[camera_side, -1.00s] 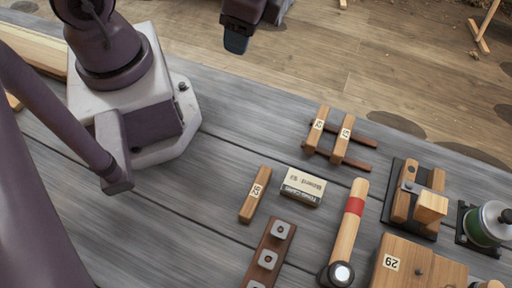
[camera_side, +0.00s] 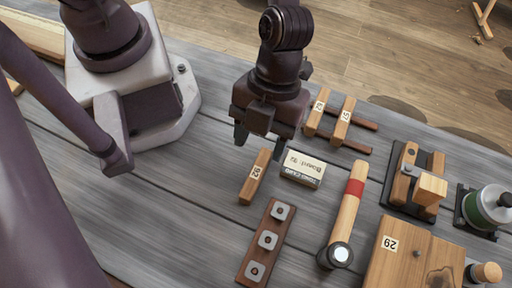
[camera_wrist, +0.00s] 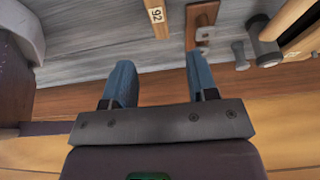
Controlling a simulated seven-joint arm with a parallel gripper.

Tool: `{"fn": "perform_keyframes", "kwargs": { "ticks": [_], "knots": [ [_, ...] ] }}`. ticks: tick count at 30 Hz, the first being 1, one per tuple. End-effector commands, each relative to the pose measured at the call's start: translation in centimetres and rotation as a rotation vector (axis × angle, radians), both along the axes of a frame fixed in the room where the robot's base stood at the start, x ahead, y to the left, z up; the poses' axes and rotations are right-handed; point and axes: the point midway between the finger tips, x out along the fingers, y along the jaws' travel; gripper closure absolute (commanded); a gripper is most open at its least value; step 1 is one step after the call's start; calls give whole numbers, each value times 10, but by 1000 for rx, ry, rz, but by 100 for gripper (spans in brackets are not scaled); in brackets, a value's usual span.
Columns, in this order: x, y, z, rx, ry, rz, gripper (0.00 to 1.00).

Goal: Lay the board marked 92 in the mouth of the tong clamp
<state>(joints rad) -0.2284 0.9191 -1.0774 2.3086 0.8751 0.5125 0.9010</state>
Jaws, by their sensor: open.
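The board marked 92 (camera_side: 253,184) is a short wooden bar with a white label, lying on the grey plank bench in the side view. Part of it also shows at the top of the wrist view (camera_wrist: 158,22). My gripper (camera_side: 260,142) is open and empty, pointing down above the bench, just behind the board's far end. In the wrist view my gripper's blue-grey fingers (camera_wrist: 161,82) are spread apart, and the board lies beyond them. What looks like the tong clamp (camera_side: 403,186), with wooden jaws on a black base, stands at the right; its mouth is hard to make out.
A small labelled box (camera_side: 303,169) lies close to the board's right. A rack with two labelled wooden pieces (camera_side: 341,121) is behind it. A dark strip with metal squares (camera_side: 266,241), a red-banded mallet (camera_side: 350,208) and a block marked 29 (camera_side: 412,262) are nearer the front.

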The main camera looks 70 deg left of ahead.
Motion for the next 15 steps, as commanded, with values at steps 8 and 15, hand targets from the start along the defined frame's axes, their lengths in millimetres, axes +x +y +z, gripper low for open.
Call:
{"fn": "perform_keyframes", "kwargs": {
  "ticks": [8, 15],
  "knots": [
    [-13, -12, -40, 4, 2, 0, 47],
    [-17, -16, -55, 3, 2, 2, 47]
  ]
}}
